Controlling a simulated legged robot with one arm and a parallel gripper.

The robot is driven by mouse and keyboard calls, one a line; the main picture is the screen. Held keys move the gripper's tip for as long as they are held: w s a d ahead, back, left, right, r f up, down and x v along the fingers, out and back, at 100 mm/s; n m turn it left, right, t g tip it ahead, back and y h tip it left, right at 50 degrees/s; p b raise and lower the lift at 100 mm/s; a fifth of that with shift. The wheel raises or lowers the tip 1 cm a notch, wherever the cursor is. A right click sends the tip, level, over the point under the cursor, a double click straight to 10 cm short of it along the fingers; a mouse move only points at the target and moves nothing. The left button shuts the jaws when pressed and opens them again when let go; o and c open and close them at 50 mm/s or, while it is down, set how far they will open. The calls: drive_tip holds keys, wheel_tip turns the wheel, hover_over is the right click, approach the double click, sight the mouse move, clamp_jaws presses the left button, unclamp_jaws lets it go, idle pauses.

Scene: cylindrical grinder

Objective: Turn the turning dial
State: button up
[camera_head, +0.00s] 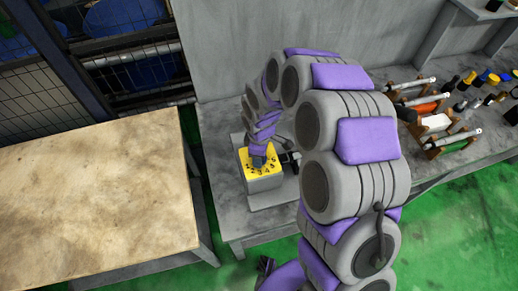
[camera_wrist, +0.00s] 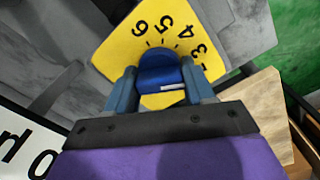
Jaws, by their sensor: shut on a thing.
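The turning dial is a blue knob (camera_wrist: 160,75) with a white pointer line, set on a yellow face plate (camera_wrist: 185,22) with black numbers. In the wrist view the numbers 3, 4, 5 and 6 show along its far side. My gripper (camera_wrist: 160,82) is shut on the blue knob, with one finger on each side of it. The white line on the knob points to the right in the wrist view. In the head view the yellow face plate (camera_head: 262,168) tops a grey box (camera_head: 264,184), and my gripper (camera_head: 258,158) reaches down onto it, hiding most of the knob.
The box stands on a grey bench (camera_head: 235,205). A wooden table (camera_head: 95,195) is to the left, across a narrow gap. Racks with tools (camera_head: 440,115) stand on the bench at right. A grey wall (camera_head: 225,50) rises behind. The green floor (camera_head: 460,230) is clear at lower right.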

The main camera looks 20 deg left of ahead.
drive_tip(key=shift+n+p, duration=0.9)
drive_tip(key=shift+n, duration=0.4)
drive_tip(key=shift+w, duration=0.1)
drive_tip(key=o, duration=1)
wheel_tip(320, 180, up, 17)
drive_tip(key=p, duration=0.1)
drive_tip(key=shift+r+p, duration=0.15)
drive_tip(key=shift+p, duration=0.15)
